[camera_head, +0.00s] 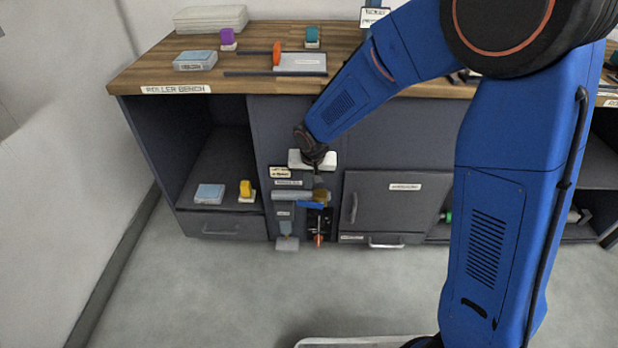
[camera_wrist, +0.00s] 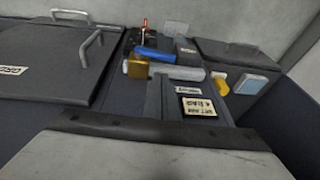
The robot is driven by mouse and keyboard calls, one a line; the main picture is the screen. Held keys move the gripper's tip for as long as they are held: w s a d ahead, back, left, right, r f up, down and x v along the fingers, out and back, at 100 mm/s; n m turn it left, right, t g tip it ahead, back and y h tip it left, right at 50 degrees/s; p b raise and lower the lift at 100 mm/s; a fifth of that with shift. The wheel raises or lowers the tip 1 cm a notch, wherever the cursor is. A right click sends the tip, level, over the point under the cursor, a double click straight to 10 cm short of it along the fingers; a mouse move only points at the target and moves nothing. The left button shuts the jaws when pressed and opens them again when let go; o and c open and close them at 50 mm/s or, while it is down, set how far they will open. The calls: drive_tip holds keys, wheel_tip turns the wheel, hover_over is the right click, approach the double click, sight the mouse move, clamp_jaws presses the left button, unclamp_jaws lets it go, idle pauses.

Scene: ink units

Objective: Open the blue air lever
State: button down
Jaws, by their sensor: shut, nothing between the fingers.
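The blue air lever (camera_head: 311,205) is a short bar lying roughly level on the narrow panel under the bench, just below a brass-coloured fitting (camera_head: 320,195) and a grey cylinder (camera_head: 292,195). In the wrist view the blue lever (camera_wrist: 155,54) lies beyond the brass fitting (camera_wrist: 138,67) and the grey cylinder (camera_wrist: 180,73). My gripper (camera_head: 318,179) is in front of the panel, above the lever in the head view and apart from it. Its shut fingers (camera_wrist: 170,95) show in the wrist view, with nothing between them. My wrist hides the panel's upper part.
A red-orange lever (camera_head: 319,238) hangs on a black plate below. A yellow stamp-like piece (camera_head: 246,190) and a blue-topped box (camera_head: 210,194) sit on the left shelf. A grey door with a handle (camera_head: 353,208) is close on the right. The floor in front is clear.

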drive_tip(key=x, duration=0.5)
drive_tip(key=s+x, duration=0.1)
drive_tip(key=x, duration=0.1)
drive_tip(key=shift+w+a+f, duration=0.15)
drive_tip(key=shift+a+f, duration=0.1)
drive_tip(key=shift+f, duration=0.4)
drive_tip(key=shift+a, duration=0.1)
drive_tip(key=shift+a+f, duration=0.7)
drive_tip(key=shift+f, duration=0.05)
drive_tip(key=shift+r, duration=0.2)
wheel_tip(320, 180, up, 15)
hover_over(301, 201)
drive_tip(key=s+a, duration=0.1)
drive_tip(key=s, duration=0.3)
drive_tip(key=shift+w+f, duration=0.1)
drive_tip(key=shift+w, duration=0.1)
